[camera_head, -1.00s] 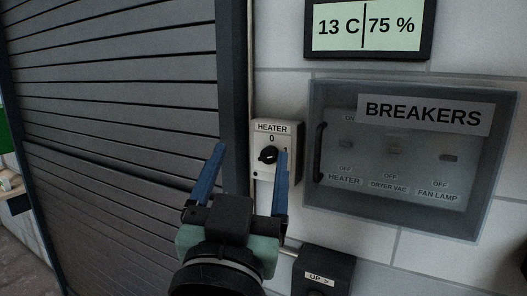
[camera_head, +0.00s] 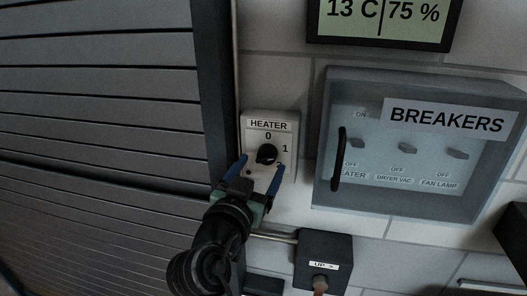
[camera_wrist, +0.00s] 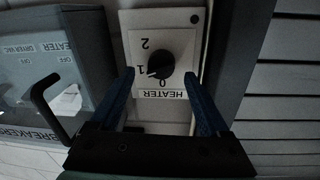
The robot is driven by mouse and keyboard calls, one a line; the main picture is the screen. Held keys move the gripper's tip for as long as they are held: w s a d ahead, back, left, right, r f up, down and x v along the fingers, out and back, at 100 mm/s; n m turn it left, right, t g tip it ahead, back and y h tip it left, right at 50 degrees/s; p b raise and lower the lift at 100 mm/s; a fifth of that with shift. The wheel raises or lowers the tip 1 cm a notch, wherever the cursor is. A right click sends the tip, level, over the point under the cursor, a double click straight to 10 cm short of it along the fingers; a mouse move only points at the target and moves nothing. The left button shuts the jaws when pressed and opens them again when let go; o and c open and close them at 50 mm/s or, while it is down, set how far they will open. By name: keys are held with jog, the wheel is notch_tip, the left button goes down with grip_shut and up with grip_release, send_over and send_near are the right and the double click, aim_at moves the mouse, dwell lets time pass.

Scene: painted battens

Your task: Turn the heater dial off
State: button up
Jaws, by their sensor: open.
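The heater box (camera_head: 284,128) is a pale plate on the wall with a round black dial (camera_head: 266,153) and marks 0 at top and 1 at right. The wrist view shows the dial (camera_wrist: 160,62) upside down, with marks 0, 1 and 2. A small light mark at the knob's edge seems to face the 1, but it is too small to be sure. My gripper (camera_head: 262,162) is open and empty, its blue fingers spread to either side of the dial's lower part in the head view. In the wrist view my gripper (camera_wrist: 160,74) appears in front of the box; contact cannot be told.
A clear-covered breaker box (camera_head: 325,130) with a black handle (camera_head: 338,158) is close on the right. A dark UP box (camera_head: 323,252) is below right. A grey slatted shutter (camera_head: 100,140) fills the left. A display (camera_head: 380,12) hangs above.

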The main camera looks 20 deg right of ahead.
aim_at(266, 157)
jog(key=shift+p+x, duration=0.35)
jog(key=shift+x, duration=1.1)
jog(key=shift+a, duration=0.1)
grip_shut()
